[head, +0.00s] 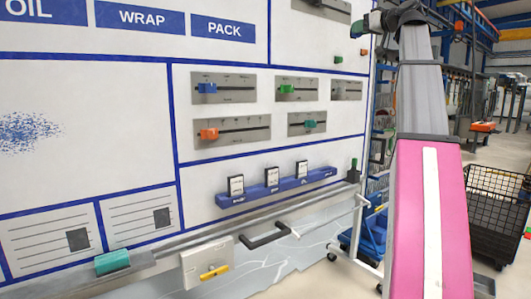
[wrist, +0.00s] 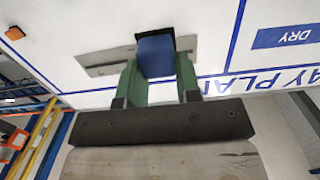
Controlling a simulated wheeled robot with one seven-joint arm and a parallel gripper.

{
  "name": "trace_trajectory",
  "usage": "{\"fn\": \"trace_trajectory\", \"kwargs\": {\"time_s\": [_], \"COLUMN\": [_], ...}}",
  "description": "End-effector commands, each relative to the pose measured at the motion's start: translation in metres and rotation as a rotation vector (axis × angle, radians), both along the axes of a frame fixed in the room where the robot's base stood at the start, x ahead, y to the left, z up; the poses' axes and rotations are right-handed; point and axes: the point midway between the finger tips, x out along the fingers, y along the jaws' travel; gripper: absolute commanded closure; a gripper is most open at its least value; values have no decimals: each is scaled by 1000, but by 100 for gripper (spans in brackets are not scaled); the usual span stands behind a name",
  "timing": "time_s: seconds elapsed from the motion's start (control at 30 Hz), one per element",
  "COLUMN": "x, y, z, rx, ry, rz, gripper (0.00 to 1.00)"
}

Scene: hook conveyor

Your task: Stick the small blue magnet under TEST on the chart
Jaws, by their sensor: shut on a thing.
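In the wrist view, my gripper (wrist: 156,64) has its two green fingers shut on a small blue block, the blue magnet (wrist: 155,52). A dark edge shows at its far end. The magnet is in front of a grey metal plate (wrist: 105,63) on the white board; I cannot tell whether it touches. The chart (head: 235,52) shows in the head view with the headings OIL, WRAP and PACK. In the wrist view, a DRY heading (wrist: 290,36) and part of the words DAY PLAN appear upside down. No TEST heading shows in either view.
Slotted metal plates carry a blue slider (head: 207,88), an orange slider (head: 209,134) and green ones. Below are a blue rack (head: 275,189) with small cards, a ledge with a teal block (head: 112,262), and a black handle (head: 265,237). A wire crate (head: 497,210) stands right.

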Motion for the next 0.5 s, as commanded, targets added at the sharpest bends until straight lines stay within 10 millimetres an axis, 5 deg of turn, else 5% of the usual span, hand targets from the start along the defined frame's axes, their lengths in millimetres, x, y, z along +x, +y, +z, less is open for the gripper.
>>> {"fn": "trace_trajectory", "kwargs": {"time_s": [0.5], "x": [-44], "y": [-32], "z": [-1], "rx": [0], "ry": [0], "rz": [-2], "gripper": [88]}}
